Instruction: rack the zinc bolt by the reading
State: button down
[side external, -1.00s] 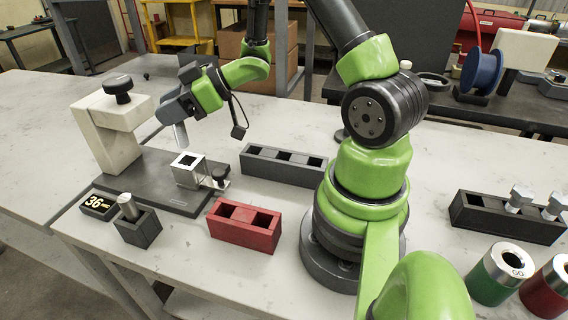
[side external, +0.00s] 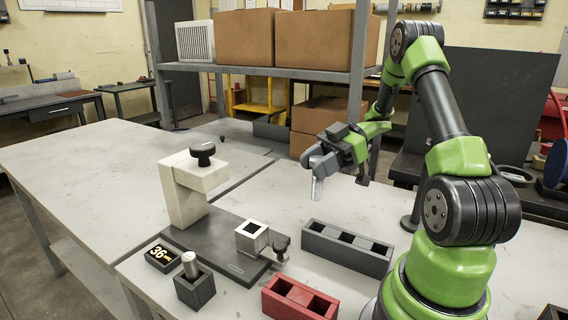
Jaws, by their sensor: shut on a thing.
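My gripper (side external: 320,161) is shut on a silvery bolt (side external: 317,188), which hangs roughly upright in the air. Its upper end is hidden between the jaws. The bolt is above and behind the dark three-slot rack (side external: 319,245), clear of it. The rack's slots look empty. A red two-slot rack (side external: 290,308) stands in front and also looks empty. The test fixture has a pale C-shaped frame with a black knob (side external: 183,200) and a silver square socket (side external: 244,242), which looks empty.
A small dark block (side external: 196,292) holds a silvery cylinder (side external: 190,264) beside the display. The white bench (side external: 90,185) is clear on the left. Cardboard boxes (side external: 325,40) sit on a shelf behind. A dark block at the bottom right edge is mostly cut off.

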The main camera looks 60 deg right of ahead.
aim_at(320, 199)
jog(key=shift+s+d, duration=0.15)
jog(key=shift+s, duration=0.15)
jog(key=shift+f, duration=2.9)
jog(key=shift+f, duration=0.25)
jog(key=shift+f, duration=0.35)
jog(key=shift+f, duration=0.25)
jog(key=shift+f, duration=0.3)
jog(key=shift+f, duration=0.35)
